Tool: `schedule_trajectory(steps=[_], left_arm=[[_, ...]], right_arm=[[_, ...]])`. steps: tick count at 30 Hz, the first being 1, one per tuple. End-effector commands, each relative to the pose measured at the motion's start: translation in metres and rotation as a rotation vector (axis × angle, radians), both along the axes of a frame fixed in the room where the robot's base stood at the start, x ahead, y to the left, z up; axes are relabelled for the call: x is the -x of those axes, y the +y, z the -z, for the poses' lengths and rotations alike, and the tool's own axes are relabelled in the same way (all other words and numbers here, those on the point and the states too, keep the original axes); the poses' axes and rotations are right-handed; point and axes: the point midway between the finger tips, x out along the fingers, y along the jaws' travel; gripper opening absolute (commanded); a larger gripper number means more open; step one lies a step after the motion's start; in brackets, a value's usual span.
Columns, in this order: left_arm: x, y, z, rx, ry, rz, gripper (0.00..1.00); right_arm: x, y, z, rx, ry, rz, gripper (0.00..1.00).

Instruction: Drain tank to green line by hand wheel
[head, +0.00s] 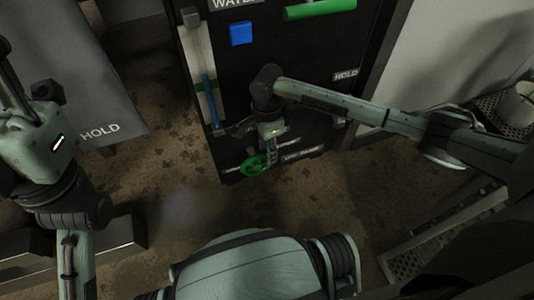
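The green hand wheel (254,166) sits low on the front of a black panel (300,60). My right gripper (269,154) points down at the wheel's upper right side and overlaps it in the picture. Whether its fingers touch or close on the rim is too small to tell. A tall pale level gauge (192,45) stands on the panel's left edge, with a blue column (210,98) in its lower part.
The panel also carries a blue square (241,33) and a green bar (320,9). A grey board marked HOLD (85,85) stands at left. Perforated metal steps (420,250) are at lower right. Brown floor (165,185) is open before the panel.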

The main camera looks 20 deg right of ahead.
Motion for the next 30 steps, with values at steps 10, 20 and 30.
schedule_trajectory(steps=[10,20,30], left_arm=[[-0.001,-0.002,-0.001,-0.016,-0.022,0.000,0.40],[-0.001,-0.002,-0.002,-0.016,-0.023,0.000,0.40],[-0.001,-0.002,-0.002,-0.016,-0.024,0.001,0.40]], right_arm=[[0.001,0.000,0.030,-0.001,0.001,0.001,0.34],[0.000,0.000,0.030,-0.001,0.000,0.001,0.19],[0.000,0.000,0.030,0.001,0.000,0.001,0.00]])
